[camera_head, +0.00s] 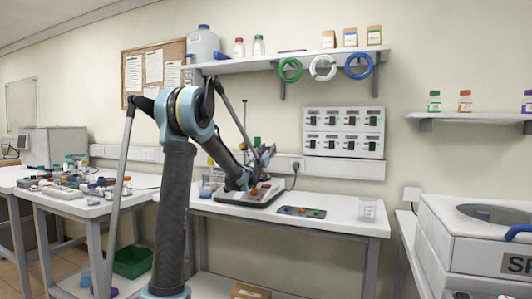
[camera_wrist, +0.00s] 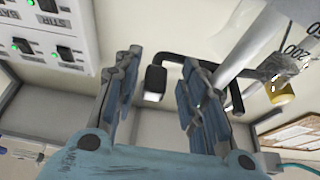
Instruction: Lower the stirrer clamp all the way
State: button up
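In the head view, my arm reaches over the stirrer (camera_head: 250,195) on the middle bench, beside its thin upright rod (camera_head: 245,115). My gripper (camera_head: 266,157) is small there and partly hidden by the arm. In the wrist view, my gripper (camera_wrist: 160,85) has its two fingers apart. A black bent handle (camera_wrist: 155,80) shows between the fingers, and part of it passes behind the right finger. Contact between fingers and handle cannot be told.
A wall panel with switches (camera_head: 343,132) is behind the bench; it also shows in the wrist view (camera_wrist: 45,35). A shelf (camera_head: 290,62) hangs above.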

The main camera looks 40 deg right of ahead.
jog(key=v, duration=1.2)
jog(key=shift+w, duration=0.2)
